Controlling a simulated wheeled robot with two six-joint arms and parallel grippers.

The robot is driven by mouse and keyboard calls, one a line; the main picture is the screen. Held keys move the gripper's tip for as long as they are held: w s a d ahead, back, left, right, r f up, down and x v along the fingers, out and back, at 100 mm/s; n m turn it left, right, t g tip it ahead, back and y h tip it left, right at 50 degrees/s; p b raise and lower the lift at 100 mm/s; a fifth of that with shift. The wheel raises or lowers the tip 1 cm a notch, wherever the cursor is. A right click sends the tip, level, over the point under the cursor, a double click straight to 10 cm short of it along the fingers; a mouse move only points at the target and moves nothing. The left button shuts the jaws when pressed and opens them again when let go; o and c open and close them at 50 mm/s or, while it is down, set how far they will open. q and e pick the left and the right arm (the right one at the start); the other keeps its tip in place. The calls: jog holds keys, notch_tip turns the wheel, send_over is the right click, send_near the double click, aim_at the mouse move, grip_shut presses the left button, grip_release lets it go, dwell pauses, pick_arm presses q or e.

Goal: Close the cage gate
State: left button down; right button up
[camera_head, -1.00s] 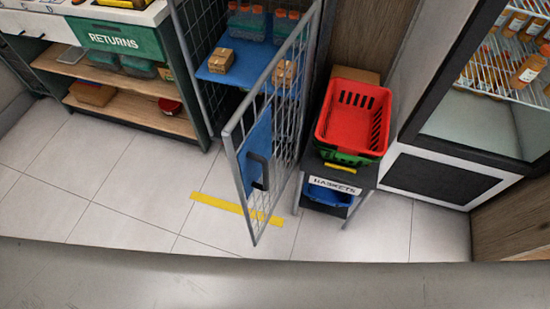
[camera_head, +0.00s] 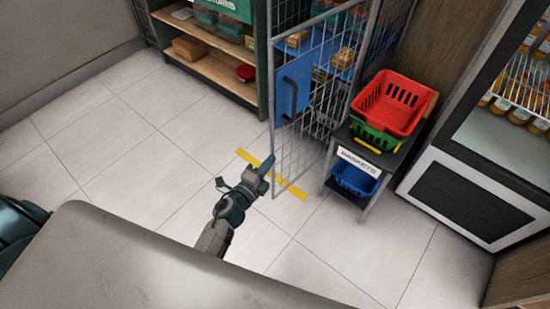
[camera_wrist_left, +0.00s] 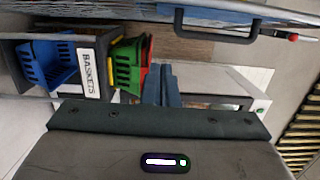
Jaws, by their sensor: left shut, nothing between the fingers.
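The cage gate (camera_head: 317,125) is a grey wire-mesh door with a blue panel (camera_head: 288,99) and a dark handle. It stands partly open in front of the cage, its lower edge over the yellow floor tape. My left gripper (camera_head: 266,166) is shut and empty, by the gate's lower free edge; I cannot tell whether it touches. In the wrist view, the shut blue-grey fingers (camera_wrist_left: 164,85) point away, with the gate's handle (camera_wrist_left: 215,32) and bars across the top. My right gripper is not in view.
A basket stand (camera_head: 358,160) with red, green and blue baskets is right of the gate. A drinks fridge (camera_head: 465,195) stands farther right. Wooden shelves (camera_head: 215,65) are left of the cage. Yellow tape (camera_head: 291,190) marks the floor, which is clear to the left.

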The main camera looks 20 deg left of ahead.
aim_at(275, 134)
pick_arm(q)
jog(key=w, duration=0.4)
jog(key=w+a, duration=0.1)
jog(key=w, duration=0.6)
jog(key=shift+w+a+f, duration=0.15)
jog(key=shift+w+a, duration=0.15)
jog(key=shift+w, duration=0.05)
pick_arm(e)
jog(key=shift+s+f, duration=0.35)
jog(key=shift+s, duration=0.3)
pick_arm(q)
jog(key=shift+a, duration=0.15)
